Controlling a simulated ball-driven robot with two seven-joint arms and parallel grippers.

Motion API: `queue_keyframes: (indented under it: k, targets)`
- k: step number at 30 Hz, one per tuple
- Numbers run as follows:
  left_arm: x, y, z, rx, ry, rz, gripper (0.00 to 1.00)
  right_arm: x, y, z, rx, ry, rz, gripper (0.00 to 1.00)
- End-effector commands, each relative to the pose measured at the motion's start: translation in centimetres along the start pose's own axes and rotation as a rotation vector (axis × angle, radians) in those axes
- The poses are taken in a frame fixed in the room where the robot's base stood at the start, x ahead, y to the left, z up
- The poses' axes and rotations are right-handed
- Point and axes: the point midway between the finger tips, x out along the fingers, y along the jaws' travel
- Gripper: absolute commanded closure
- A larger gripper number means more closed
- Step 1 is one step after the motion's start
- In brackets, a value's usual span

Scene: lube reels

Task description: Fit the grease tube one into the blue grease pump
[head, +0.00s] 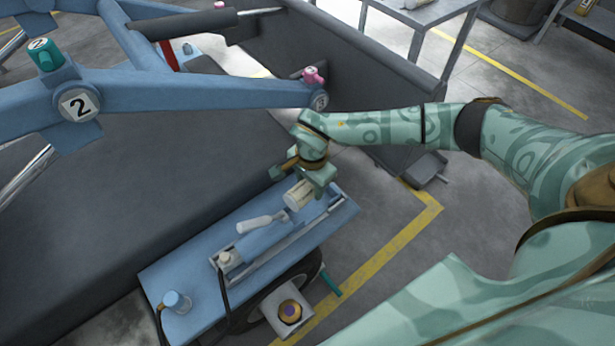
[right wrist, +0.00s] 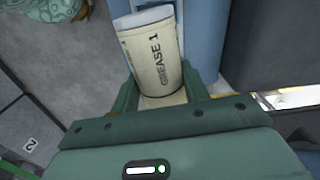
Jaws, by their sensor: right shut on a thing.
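My right gripper (head: 312,178) is shut on a cream grease tube (head: 298,196) above the far right end of a blue platform. In the right wrist view the tube (right wrist: 152,52) reads "GREASE 1" and sits tilted between the two green fingers (right wrist: 160,92). The blue grease pump (head: 262,240) lies along the platform, with a pale handle (head: 254,224) and metal rails. The tube is over or at the pump's far end; I cannot tell whether they touch. A blue strip also shows behind the tube in the right wrist view. My left gripper is not in view.
A blue lift arm (head: 200,93) with a "2" label crosses above left. A blue capped fitting (head: 177,302) stands on the platform's near corner.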

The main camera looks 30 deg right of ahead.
Motion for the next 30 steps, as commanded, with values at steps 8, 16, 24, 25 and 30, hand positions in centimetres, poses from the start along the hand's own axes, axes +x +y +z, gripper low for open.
queue_keyframes:
  k: [8, 16, 24, 25, 30]
  targets:
    - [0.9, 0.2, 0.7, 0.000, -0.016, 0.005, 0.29, 1.9, -0.5, -0.5, 0.112, 0.000, 0.016, 0.79]
    - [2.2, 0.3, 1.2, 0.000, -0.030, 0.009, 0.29, 3.7, -0.3, -0.4, 0.107, -0.001, 0.018, 0.79]
    - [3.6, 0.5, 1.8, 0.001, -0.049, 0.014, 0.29, 5.9, -0.3, -0.4, 0.106, -0.001, 0.018, 0.79]
    - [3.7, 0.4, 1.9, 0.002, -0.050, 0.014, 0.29, 6.1, -0.3, -0.4, 0.106, 0.000, 0.017, 0.79]
    - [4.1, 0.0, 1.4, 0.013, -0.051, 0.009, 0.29, 7.5, -0.3, -0.4, 0.106, -0.001, 0.017, 0.79]
